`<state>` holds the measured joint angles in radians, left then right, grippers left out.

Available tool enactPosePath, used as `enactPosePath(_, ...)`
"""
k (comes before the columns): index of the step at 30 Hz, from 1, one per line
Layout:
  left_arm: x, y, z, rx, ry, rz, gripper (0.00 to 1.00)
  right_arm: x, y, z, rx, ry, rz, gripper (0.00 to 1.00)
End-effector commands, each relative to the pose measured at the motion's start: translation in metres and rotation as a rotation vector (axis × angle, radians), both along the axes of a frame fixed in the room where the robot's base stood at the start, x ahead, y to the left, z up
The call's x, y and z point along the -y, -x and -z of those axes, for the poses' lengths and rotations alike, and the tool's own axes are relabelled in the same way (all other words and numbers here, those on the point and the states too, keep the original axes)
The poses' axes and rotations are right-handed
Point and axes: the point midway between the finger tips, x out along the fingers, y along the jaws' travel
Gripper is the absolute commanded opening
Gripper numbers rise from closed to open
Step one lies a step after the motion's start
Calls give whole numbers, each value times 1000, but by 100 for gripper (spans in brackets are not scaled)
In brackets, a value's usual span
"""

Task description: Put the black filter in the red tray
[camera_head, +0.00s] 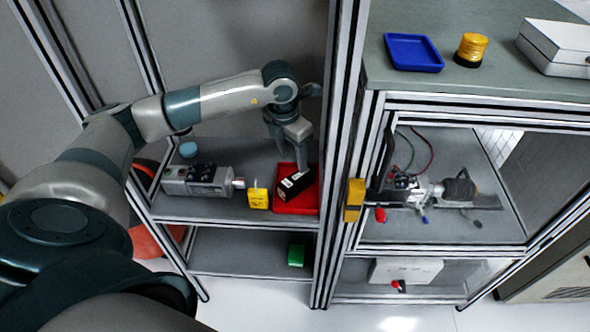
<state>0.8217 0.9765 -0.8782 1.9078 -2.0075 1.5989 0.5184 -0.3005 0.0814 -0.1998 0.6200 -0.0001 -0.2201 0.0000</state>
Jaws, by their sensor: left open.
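The red tray (309,203) lies on the left cabinet's upper shelf, close to the metal upright. The black filter (294,185), a dark block with a white label, sits tilted in the red tray, within its rim. My left gripper (291,160) points down just above the filter and tray. It is open, with its fingers apart. Whether a fingertip touches the filter I cannot tell. My right gripper is not in view.
A yellow block (258,198) stands just left of the tray, and a grey servo motor (197,180) lies farther left. A green block (296,255) is on the lower shelf. The metal upright (337,150) borders the tray's right side. A blue tray (413,52) sits on the right cabinet's top.

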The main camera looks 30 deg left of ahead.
Motion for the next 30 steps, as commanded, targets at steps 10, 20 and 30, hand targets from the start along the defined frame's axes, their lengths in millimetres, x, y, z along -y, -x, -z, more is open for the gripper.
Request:
enactPosePath(10,0,3,-19,0,0,1,46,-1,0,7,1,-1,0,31)
enactPosePath(20,0,3,-18,0,0,0,46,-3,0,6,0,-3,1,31)
enactPosePath(30,7,3,-16,1,22,10,46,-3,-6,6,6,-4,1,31)
